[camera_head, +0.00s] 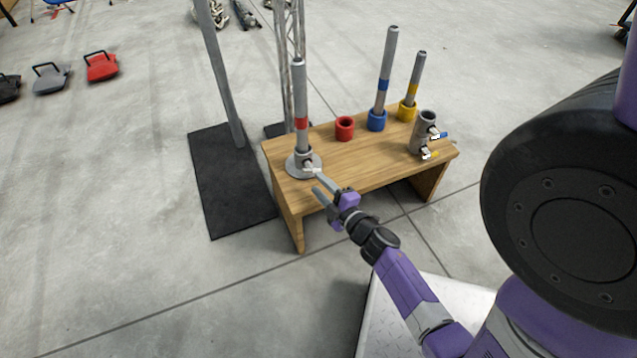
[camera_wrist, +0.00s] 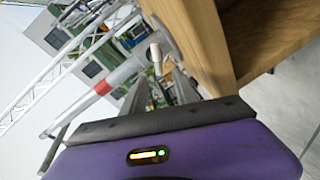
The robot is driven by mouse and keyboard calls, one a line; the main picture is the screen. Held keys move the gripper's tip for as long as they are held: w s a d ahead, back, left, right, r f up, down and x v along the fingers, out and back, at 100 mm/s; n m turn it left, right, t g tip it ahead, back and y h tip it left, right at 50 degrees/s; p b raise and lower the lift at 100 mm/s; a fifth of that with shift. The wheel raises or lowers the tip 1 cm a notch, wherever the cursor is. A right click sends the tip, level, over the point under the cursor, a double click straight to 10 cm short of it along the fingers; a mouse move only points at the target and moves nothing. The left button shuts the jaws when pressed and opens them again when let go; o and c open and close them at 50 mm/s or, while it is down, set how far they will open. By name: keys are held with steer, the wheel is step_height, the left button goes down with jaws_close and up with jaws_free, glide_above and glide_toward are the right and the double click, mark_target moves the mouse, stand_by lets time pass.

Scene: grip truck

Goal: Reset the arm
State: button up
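My gripper (camera_head: 319,183) is at the near left edge of the wooden table, just in front of the round grey base (camera_head: 291,168). Its two fingers are spread apart, with nothing seen between them. A grey pole with a red band (camera_head: 301,98) stands upright in that base.
The wooden table (camera_head: 365,160) also bears a red cup (camera_head: 345,128), a blue-banded pole (camera_head: 386,75) in a blue cup, a yellow-banded pole (camera_head: 416,78) in a yellow cup and a grey clamp piece (camera_head: 424,132). A grey post (camera_head: 222,80) on a black mat (camera_head: 213,190) stands left.

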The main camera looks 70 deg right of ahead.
stand_by(0.5)
steer(key=r+m, duration=0.2)
steer(key=r, duration=0.1)
steer(key=shift+d+r+h, duration=0.25)
steer(key=shift+d+h, duration=0.15)
steer(key=s+a+r+m+t+y, duration=0.1)
steer(key=s+a+r+y, duration=0.4)
steer(key=a, duration=0.7)
steer(key=s+a+r+m+y, duration=0.25)
steer(key=a+r, duration=0.45)
steer(key=a, duration=0.4)
steer(key=s+a+r+t+y, duration=0.1)
steer(key=s+a+r+y, duration=0.35)
steer(key=a, duration=0.75)
step_height(320, 180, up, 32)
steer(key=p, duration=3.1)
steer(key=shift+w+d+h, duration=0.3)
steer(key=shift+w+h, duration=0.05)
steer(key=shift+h, duration=0.05)
